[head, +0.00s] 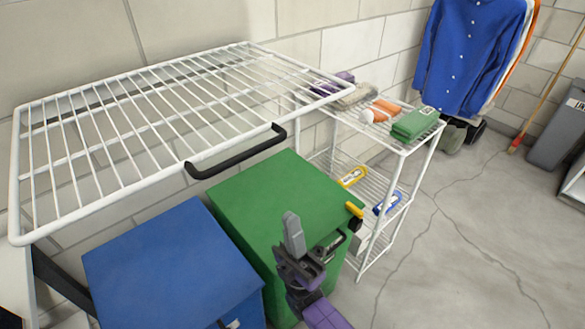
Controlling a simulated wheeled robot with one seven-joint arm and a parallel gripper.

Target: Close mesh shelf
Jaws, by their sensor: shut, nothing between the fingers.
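The white wire mesh shelf (110,141) spans the upper left of the head view, above the bins. It looks flat and raised, with a black handle (237,152) on its front edge. My gripper (293,225) is below and to the right of the handle, in front of the green bin, and does not touch the handle. Its fingers are together and hold nothing. A dark bar shows under the shelf's lower left corner; how the shelf is mounted at the wall side is hard to tell.
A blue bin (165,262) and a green bin (270,195) stand under the shelf. A white wire rack (400,160) with folded cloths and small items stands to the right. Shirts (470,50) hang at the back right. The concrete floor (470,235) at right is clear.

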